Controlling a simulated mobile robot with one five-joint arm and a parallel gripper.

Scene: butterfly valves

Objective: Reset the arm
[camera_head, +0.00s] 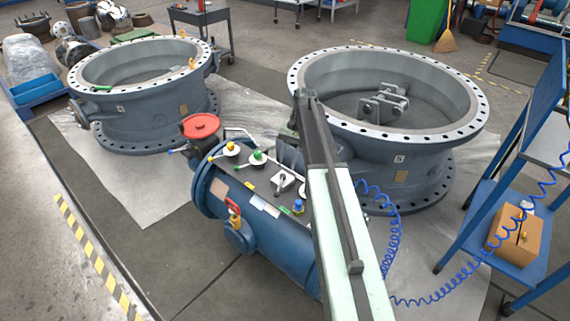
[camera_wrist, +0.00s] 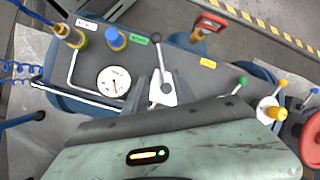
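My arm (camera_head: 345,240) rises from the bottom edge in the head view, with a pale green link and a dark upper link in front of the blue pipe unit (camera_head: 265,245). My own pale green housing fills the bottom of the wrist view. The unit's top panel lies beyond the housing in the wrist view. My arm hides part of the unit in the head view.
Two large flanged valve bodies stand behind the unit, one at left (camera_head: 145,130) and one at right (camera_head: 430,155). A blue shelf (camera_head: 515,225) with a cardboard box (camera_head: 518,238) stands at right. Coiled blue hose (camera_head: 395,225) hangs beside my arm.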

